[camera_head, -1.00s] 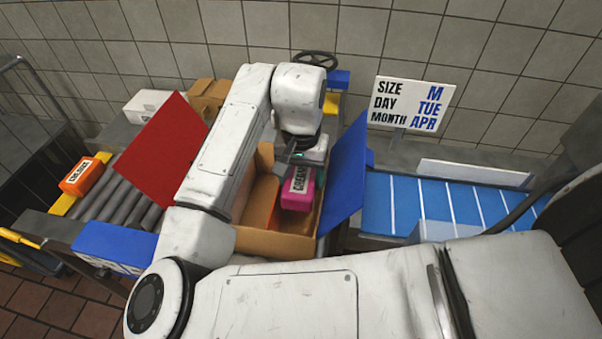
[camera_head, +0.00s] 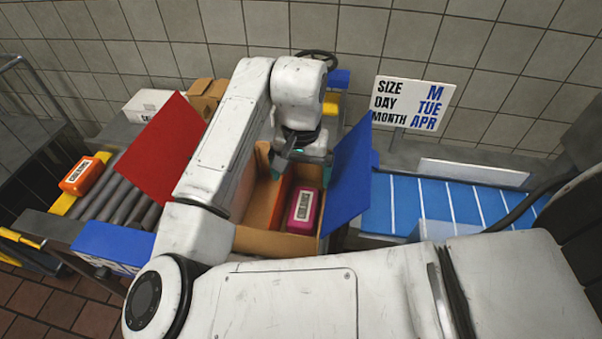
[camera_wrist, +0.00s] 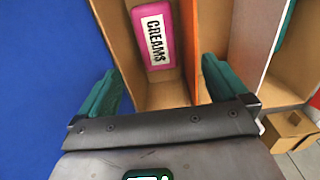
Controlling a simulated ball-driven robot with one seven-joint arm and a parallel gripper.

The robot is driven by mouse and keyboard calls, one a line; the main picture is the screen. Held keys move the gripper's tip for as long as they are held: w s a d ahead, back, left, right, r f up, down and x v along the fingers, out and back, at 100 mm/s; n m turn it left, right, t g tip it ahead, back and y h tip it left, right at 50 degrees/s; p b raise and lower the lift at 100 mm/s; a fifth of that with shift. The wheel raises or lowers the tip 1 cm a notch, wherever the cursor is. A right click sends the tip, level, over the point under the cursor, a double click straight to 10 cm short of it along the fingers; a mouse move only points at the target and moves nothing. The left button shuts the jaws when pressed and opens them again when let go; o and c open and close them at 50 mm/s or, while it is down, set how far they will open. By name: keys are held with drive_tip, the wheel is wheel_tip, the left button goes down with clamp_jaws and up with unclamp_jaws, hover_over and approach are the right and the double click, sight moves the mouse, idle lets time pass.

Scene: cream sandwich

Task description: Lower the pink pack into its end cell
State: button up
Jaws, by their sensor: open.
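The pink pack (camera_head: 305,210), labelled CREAMS, lies in the right end cell of the cardboard box (camera_head: 262,243). In the wrist view the pink pack (camera_wrist: 160,38) sits down between the cell's cardboard walls, near its far end. My gripper (camera_head: 305,175) is above the box, behind the pack in the head view. In the wrist view my gripper (camera_wrist: 160,85) has its teal fingers spread wide, with nothing between them. It is apart from the pack. An orange piece (camera_head: 284,200) stands along the left side of the pack's cell.
A blue flap (camera_head: 348,180) stands up on the box's right and a red flap (camera_head: 160,150) on its left. Another orange pack (camera_head: 82,176) lies at the roller conveyor's left. A blue belt (camera_head: 385,205) is at right. A sign reads M, TUE, APR.

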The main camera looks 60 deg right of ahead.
wheel_tip(320, 180, up, 20)
drive_tip(key=p, duration=0.6)
drive_tip(key=shift+p, duration=0.35)
idle(0.5)
idle(0.9)
